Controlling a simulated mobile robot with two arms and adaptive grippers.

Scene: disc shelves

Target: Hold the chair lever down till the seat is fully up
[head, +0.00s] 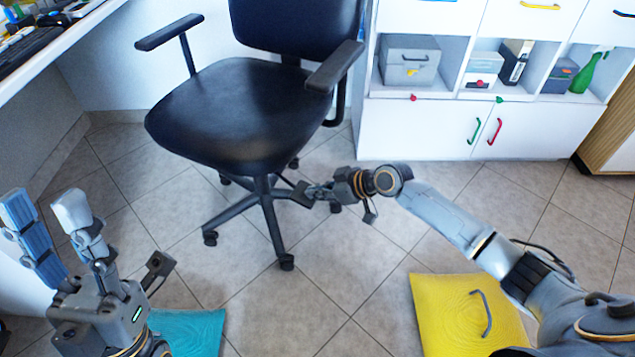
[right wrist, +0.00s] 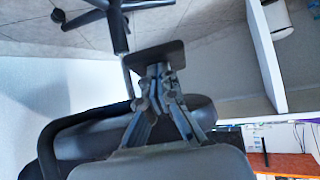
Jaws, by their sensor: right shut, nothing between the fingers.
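The black office chair has its seat (head: 238,110) in the upper middle of the head view, on a wheeled star base (head: 270,218). A dark flat paddle, the chair lever (head: 302,194), sticks out below the seat's right side. It also shows in the right wrist view as a dark plate (right wrist: 155,58). My right gripper (head: 313,193) is shut, with its fingertips (right wrist: 158,72) at the paddle and nothing held between them. Whether they press on it cannot be told. My left gripper (head: 42,210) is open and empty at the lower left, away from the chair.
A white shelf unit (head: 415,130) with boxes and a green bottle (head: 587,73) stands behind on the right. A desk (head: 60,50) is at the upper left. A yellow cushion (head: 435,310) and a teal cushion (head: 200,332) lie on the tiled floor.

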